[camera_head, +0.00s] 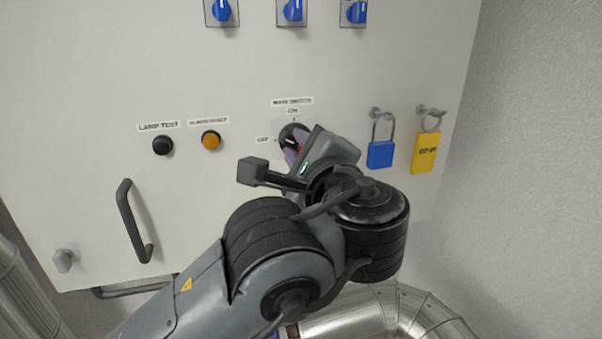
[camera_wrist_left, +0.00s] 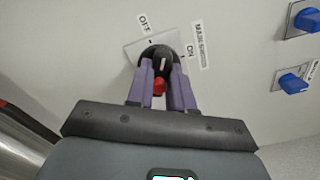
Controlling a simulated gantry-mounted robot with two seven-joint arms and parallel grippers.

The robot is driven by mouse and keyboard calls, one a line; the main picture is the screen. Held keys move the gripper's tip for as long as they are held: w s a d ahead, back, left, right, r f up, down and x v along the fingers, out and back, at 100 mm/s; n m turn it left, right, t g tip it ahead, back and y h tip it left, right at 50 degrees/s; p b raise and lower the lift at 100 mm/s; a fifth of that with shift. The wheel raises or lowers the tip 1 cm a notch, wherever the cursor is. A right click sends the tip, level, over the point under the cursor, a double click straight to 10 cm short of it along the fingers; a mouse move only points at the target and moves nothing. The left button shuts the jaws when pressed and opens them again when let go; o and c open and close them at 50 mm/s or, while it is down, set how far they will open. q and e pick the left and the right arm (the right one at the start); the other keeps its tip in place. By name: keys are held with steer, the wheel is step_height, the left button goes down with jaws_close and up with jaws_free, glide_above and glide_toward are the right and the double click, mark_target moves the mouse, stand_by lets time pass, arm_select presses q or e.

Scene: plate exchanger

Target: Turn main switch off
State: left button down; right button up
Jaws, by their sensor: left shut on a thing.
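The main switch (camera_head: 291,132) is a round black rotary knob with a red part, on the pale cabinet front. An ON label is above it and an OFF label to its left in the head view. My left gripper (camera_head: 294,150) reaches up to the switch and partly covers it. In the left wrist view its two purple fingers (camera_wrist_left: 162,80) are shut on the knob of the main switch (camera_wrist_left: 162,58), one on each side, with the red part between them. The knob's exact angle between ON and OFF is hard to tell. My right gripper is not in view.
A black lamp test button (camera_head: 163,145) and an orange button (camera_head: 211,140) sit left of the switch. A blue padlock (camera_head: 381,154) and a yellow padlock (camera_head: 425,152) hang to the right. A black handle (camera_head: 134,222) projects at lower left. Metal pipes (camera_head: 400,312) run below the cabinet.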

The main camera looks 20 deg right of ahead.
arm_select(q)
steer(key=n+b, duration=0.3)
steer(key=shift+f+n, duration=0.3)
steer(key=shift+r+n+b, duration=0.1)
steer(key=shift+n+b, duration=1)
steer(key=shift+n, duration=0.1)
steer(key=shift+a, duration=0.1)
steer(key=c, duration=1)
jaws_free()
steer(key=s+b, duration=0.1)
steer(key=s, duration=0.9)
steer(key=shift+s+a, duration=0.35)
steer(key=shift+a, duration=0.1)
